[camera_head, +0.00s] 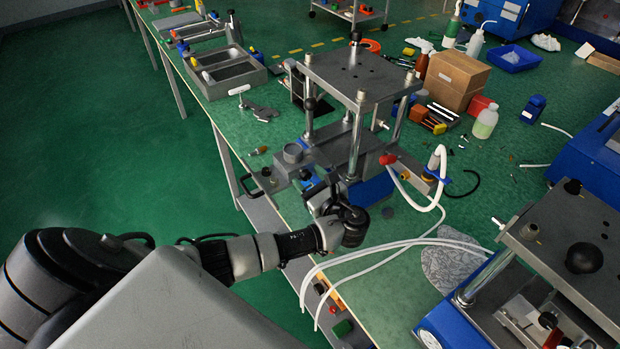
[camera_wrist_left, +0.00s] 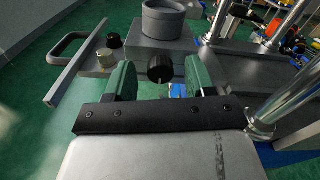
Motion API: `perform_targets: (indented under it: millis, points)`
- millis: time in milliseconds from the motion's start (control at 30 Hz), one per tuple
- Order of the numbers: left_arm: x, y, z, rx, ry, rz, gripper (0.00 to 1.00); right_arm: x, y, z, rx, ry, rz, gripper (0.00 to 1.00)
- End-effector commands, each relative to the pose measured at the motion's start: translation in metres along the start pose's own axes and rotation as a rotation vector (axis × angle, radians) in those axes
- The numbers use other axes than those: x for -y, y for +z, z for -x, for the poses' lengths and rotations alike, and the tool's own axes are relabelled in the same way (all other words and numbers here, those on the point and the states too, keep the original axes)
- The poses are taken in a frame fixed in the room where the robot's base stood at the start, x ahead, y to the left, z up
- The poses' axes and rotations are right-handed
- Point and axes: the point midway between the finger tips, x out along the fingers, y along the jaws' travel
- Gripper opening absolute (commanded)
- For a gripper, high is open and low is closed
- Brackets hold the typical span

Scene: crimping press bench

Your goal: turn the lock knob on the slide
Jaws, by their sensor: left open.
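A black round knob (camera_wrist_left: 160,68) shows in the left wrist view, between the two green-padded fingers of my left gripper (camera_wrist_left: 158,78). The fingers are open with a gap on each side of the knob; I cannot tell how deep it sits between them. In the head view my left gripper (camera_head: 322,192) is at the front of the press, mostly hiding the knob. The grey slide plate (camera_wrist_left: 77,63) with a dark loop handle (camera_wrist_left: 62,50) reaches out to the left. My right gripper is not in view.
The press's top plate (camera_head: 350,72) stands on metal posts beside my gripper. A grey round cup (camera_wrist_left: 163,18) sits on a block just beyond the knob. White hoses (camera_head: 400,243) cross the green bench on the right. A second press (camera_head: 560,240) stands at the lower right.

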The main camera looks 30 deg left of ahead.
Motion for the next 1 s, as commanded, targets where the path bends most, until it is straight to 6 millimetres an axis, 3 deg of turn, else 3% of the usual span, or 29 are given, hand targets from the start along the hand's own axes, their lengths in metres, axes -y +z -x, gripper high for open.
perform_targets:
  millis: [33, 300, 367, 667, 1000]
  points:
    - [0.0001, 0.0, 0.0001, 0.0, 0.0, 0.0, 0.53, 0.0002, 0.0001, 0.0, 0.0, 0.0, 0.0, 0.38]
    - [0.0001, -0.0001, 0.0005, 0.0, 0.0, 0.0, 0.12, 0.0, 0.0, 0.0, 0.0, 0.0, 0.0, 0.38]
    - [0.0, -0.0001, 0.0005, 0.0, 0.0, 0.0, 0.05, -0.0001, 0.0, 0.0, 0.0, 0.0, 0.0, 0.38]
    - [-0.0002, -0.001, 0.0011, -0.002, 0.0, 0.042, 0.05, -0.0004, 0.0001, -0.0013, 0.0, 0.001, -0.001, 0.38]
    - [-0.0008, -0.0022, 0.0014, -0.003, 0.0, 0.272, 0.05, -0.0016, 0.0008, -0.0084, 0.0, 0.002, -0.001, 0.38]
